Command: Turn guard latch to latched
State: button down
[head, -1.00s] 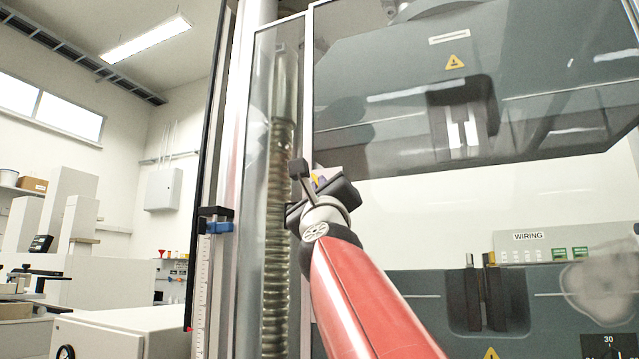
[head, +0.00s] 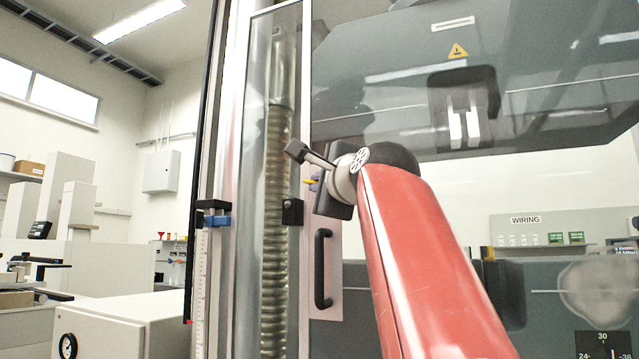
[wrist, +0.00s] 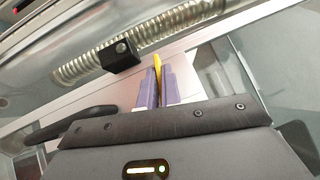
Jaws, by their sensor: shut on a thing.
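The yellow guard latch (head: 311,182) sits on the pale edge frame of the clear guard door, just above the black door handle. In the wrist view the yellow latch lever (wrist: 157,64) stands between the purple fingers of my gripper (wrist: 158,84). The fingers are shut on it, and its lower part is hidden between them. In the head view my gripper (head: 317,181) reaches the door frame from the right, its body hiding part of the latch plate. A black catch block (head: 292,211) is on the neighbouring frame, left of and below the latch, apart from the lever.
The black door handle (head: 323,268) is close below my gripper; it also shows in the wrist view (wrist: 76,123). The clear guard panel covers the machine's grey crosshead (head: 400,100). A threaded column (head: 277,160) stands behind the panel at left.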

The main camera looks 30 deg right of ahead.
jog(key=shift+r+n+g+y, duration=0.35)
jog(key=shift+n+g, duration=0.25)
jog(key=shift+n, duration=0.2)
jog(key=shift+r, duration=0.1)
jog(key=shift+f+n+g, duration=0.2)
jog(key=shift+n+g, duration=0.1)
jog(key=c, duration=1.6)
grip_release()
jog(key=shift+f, duration=0.15)
jog(key=shift+s, duration=0.1)
jog(key=s+a+b, duration=0.1)
jog(key=s, duration=0.6)
jog(key=shift+s+b, duration=0.35)
